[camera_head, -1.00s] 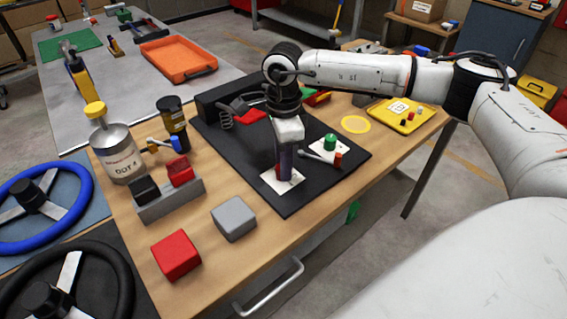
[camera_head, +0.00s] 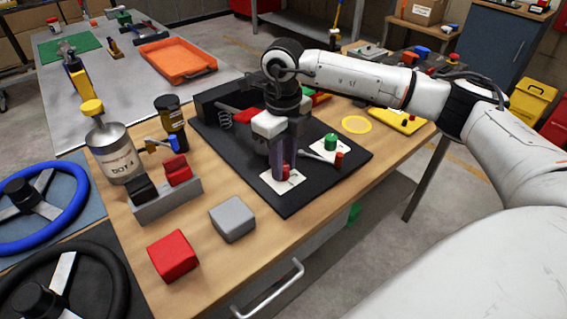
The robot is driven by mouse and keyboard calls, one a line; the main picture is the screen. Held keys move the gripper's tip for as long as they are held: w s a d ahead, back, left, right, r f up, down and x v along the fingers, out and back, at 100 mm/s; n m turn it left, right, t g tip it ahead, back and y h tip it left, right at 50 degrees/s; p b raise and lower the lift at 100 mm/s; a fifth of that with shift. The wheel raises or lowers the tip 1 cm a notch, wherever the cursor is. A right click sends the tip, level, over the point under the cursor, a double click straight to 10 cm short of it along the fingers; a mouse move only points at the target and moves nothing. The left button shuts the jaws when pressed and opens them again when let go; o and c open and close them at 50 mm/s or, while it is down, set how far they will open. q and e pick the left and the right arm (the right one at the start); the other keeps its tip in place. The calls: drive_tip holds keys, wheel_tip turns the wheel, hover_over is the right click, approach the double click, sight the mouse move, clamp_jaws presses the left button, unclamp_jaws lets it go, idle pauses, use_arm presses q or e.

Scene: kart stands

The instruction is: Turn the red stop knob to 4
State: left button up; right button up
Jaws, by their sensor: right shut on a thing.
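The red stop knob (camera_head: 286,172) stands on a white dial plate (camera_head: 271,186) near the front of the black board (camera_head: 292,206). My right gripper (camera_head: 284,171) points down over it, with its two fingers on either side of the knob, shut on it. The fingers hide part of the knob and the plate. The marks on the plate are too small to read, so the knob's setting cannot be told. My left gripper is not in view.
Right of the gripper, a green knob (camera_head: 330,141) and a lever with a red end (camera_head: 339,159) stand close by on the board. A red pedal (camera_head: 237,114) and spring are behind. Grey (camera_head: 233,219) and red (camera_head: 173,256) blocks lie in front.

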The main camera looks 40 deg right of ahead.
drive_tip(key=m, duration=0.5)
drive_tip(key=shift+r+m, duration=0.1)
drive_tip(key=shift+m, duration=0.2)
drive_tip(key=m, duration=0.5)
drive_tip(key=shift+w, duration=0.15)
drive_tip(key=shift+m, duration=0.4)
drive_tip(key=o, duration=1)
drive_tip(key=shift+o, duration=0.2)
wheel_tip(320, 180, up, 10)
drive_tip(key=shift+r, duration=0.15)
